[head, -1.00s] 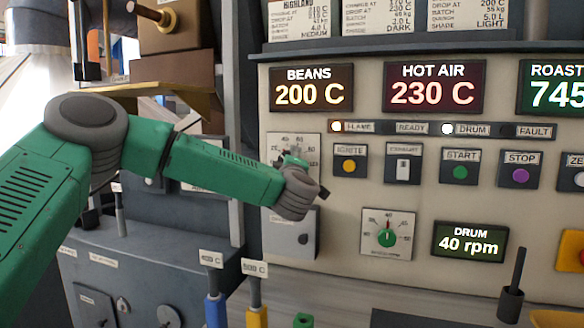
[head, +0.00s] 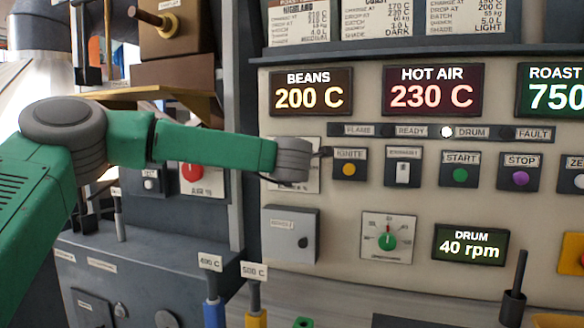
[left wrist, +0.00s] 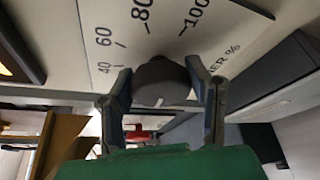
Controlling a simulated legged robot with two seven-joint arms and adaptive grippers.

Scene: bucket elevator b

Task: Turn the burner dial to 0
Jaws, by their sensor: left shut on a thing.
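The burner dial (left wrist: 160,82) is a dark round knob on a white plate (left wrist: 110,22) with numbers 40, 60, 80 and 100 and partly hidden lettering ending in "NER %". My left gripper (left wrist: 160,88) is shut on the knob, one finger on each side. A short white mark shows on the knob's lower edge in the left wrist view, on the side away from the visible numbers; the exact setting cannot be read. In the head view my grey wrist covers the knob and most of the dial plate (head: 307,183). My right gripper is out of view.
An ignite button (head: 348,169) sits just right of my left wrist. A grey box (head: 290,235) and the drum dial (head: 387,241) are below. The flame lamp (head: 335,130) is dark; the drum lamp (head: 447,132) is lit. Beans read 200 C, hot air 230 C.

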